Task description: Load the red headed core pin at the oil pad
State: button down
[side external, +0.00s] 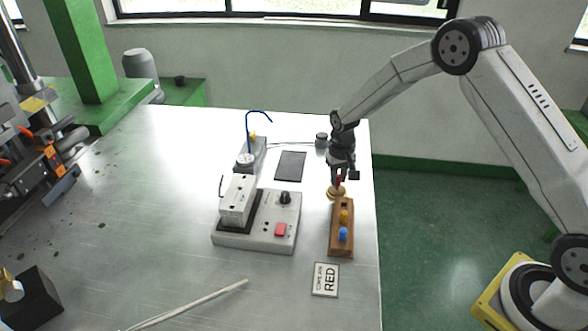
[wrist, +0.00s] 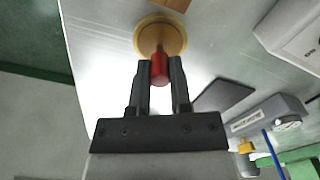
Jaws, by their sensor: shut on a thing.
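The oil pad also shows in the side view (side external: 329,194), partly hidden under the pin and gripper. I cannot tell whether the pin's tip touches the pad.
The wooden rack (side external: 340,249) holds a yellow pin (side external: 344,216) and a blue pin (side external: 343,235); its back hole looks empty. A grey machine with a red button (side external: 257,239) stands left. A dark flat plate (side external: 290,166) lies behind.

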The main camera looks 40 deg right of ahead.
jog(key=shift+r, duration=3.45)
jog(key=s+a+r+n, duration=0.2)
jog(key=s+a+n, duration=0.1)
jog(key=s, duration=0.8)
jog(key=shift+s+a+r+n, duration=0.15)
jog(key=shift+s+a+n, duration=0.2)
jog(key=shift+a, duration=0.45)
